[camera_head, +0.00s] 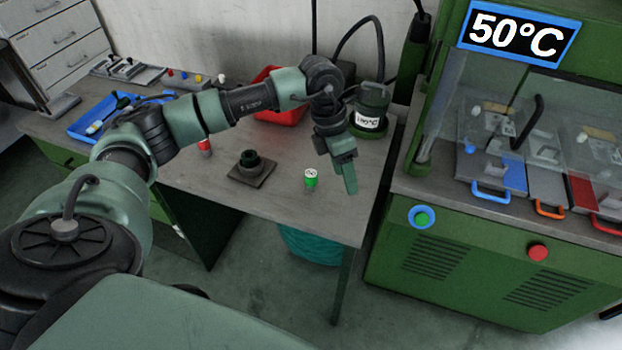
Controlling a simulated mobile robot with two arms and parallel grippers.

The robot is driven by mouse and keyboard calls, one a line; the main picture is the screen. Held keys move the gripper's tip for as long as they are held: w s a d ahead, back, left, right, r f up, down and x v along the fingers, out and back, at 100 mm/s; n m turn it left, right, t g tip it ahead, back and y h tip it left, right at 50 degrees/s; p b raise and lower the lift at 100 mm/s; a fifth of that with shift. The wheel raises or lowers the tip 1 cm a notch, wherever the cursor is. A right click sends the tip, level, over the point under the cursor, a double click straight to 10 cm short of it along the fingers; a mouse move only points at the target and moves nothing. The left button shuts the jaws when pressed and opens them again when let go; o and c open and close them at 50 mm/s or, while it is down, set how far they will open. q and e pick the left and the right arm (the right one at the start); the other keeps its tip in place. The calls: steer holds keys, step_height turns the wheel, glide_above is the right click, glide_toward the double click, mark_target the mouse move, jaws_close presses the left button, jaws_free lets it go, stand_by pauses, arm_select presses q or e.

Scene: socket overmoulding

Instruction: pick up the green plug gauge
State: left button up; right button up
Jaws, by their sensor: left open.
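The green plug gauge (311,179) stands upright on the grey workbench, near its front right part. It has a green body with a pale top. My left gripper (349,178) is open and hangs just to the right of the gauge, its fingers pointing down. The gripper appears apart from the gauge, with nothing seen between its fingers. My left arm reaches across the bench from the left. My right gripper is not in view.
A dark square base with a round socket (250,165) sits left of the gauge. A red-and-white cylinder (205,146), a blue tray (84,126), a red bin (290,114) and a green pot (371,106) are also on the bench (290,215). A green machine (470,255) stands at right.

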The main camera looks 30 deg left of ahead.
mark_target(311, 173)
arm_select(q)
steer(key=a+y, duration=0.1)
steer(key=a, duration=0.2)
steer(key=a+y, duration=0.1)
steer(key=a, duration=0.2)
steer(key=a+r+y, duration=0.1)
steer(key=a, duration=0.1)
steer(key=shift+a+n+g, duration=0.3)
steer(key=shift+a+n, duration=0.1)
step_height(311, 173, down, 6)
steer(key=shift+w+a+f+p, duration=0.15)
steer(key=shift+p, duration=0.95)
steer(key=shift+f, duration=0.45)
jaws_close()
